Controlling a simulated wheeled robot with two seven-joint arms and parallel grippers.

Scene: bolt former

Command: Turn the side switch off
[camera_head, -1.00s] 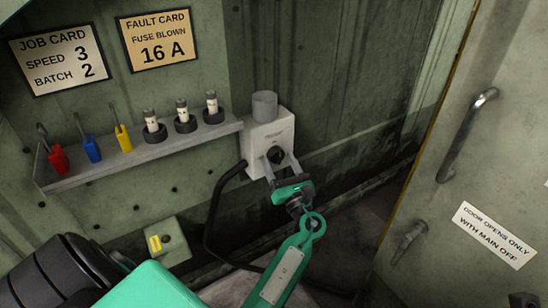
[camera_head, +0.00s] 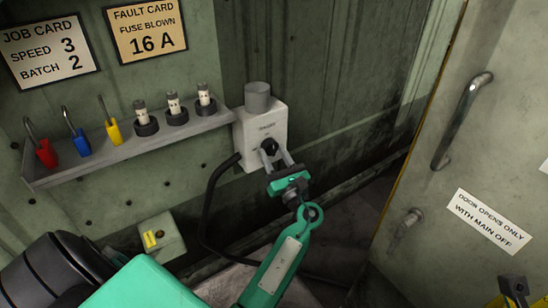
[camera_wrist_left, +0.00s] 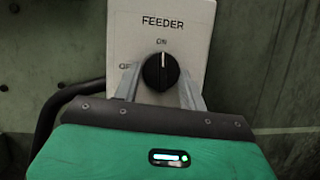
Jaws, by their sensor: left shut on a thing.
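The side switch is a pale box (camera_head: 278,120) on the wall, lettered FEEDER in the wrist view (camera_wrist_left: 195,45), with a black round knob (camera_wrist_left: 160,74). The knob's white mark points straight up at ON; OFF is lettered at its left, partly hidden by a finger. My left gripper (camera_head: 278,157) is shut on the knob, one finger on each side. It also shows in the wrist view (camera_wrist_left: 160,88). My right gripper is not in view.
A shelf (camera_head: 90,165) left of the switch holds red, blue and yellow padlocks and several fuses. A black cable (camera_head: 207,205) hangs from the box. A small box with a yellow part (camera_head: 151,239) is lower left. A door with a handle (camera_head: 462,118) stands at right.

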